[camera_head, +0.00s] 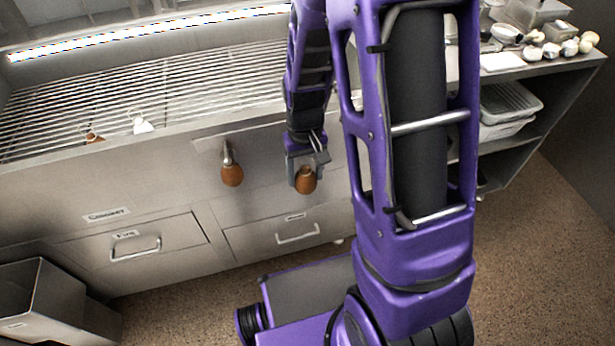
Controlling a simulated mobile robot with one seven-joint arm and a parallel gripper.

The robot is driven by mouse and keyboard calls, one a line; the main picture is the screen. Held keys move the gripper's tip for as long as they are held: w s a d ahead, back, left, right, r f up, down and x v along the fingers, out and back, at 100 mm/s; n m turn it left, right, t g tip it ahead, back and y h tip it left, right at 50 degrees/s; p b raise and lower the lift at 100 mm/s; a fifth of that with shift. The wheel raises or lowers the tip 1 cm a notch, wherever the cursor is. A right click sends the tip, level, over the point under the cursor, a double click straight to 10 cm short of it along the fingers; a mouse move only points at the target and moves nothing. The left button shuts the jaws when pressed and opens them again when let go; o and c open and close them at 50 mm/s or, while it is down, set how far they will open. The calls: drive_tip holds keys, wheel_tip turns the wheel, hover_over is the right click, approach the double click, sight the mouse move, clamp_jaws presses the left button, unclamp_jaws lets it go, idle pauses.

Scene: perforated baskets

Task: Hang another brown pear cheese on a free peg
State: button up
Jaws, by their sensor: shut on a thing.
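A brown pear cheese (306,181) is at the fingertips of my gripper (306,166), which is shut on it in front of the cabinet face. Another brown pear cheese (232,175) hangs to the left, below a peg (227,150) on a pale rail (207,144). The rail runs right behind my arm, and any pegs there are hidden. A small brown piece (94,138) lies on the slatted rack at the left, perhaps another pear cheese. A white piece (142,125) with a loop lies beside it.
The slatted rack (190,85) tops the cabinet. Two drawers (135,247) with handles are below the rail. A grey bin (42,290) stands at lower left. A right-hand shelf (560,66) holds trays and several pale pieces. My arm blocks much of the middle.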

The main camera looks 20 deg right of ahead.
drive_tip(key=w+f, duration=0.1)
drive_tip(key=w, duration=0.7)
drive_tip(key=shift+b, duration=0.3)
idle(0.4)
drive_tip(key=shift+f, duration=0.1)
idle(0.5)
drive_tip(key=o, duration=1.5)
drive_tip(key=shift+o, duration=0.2)
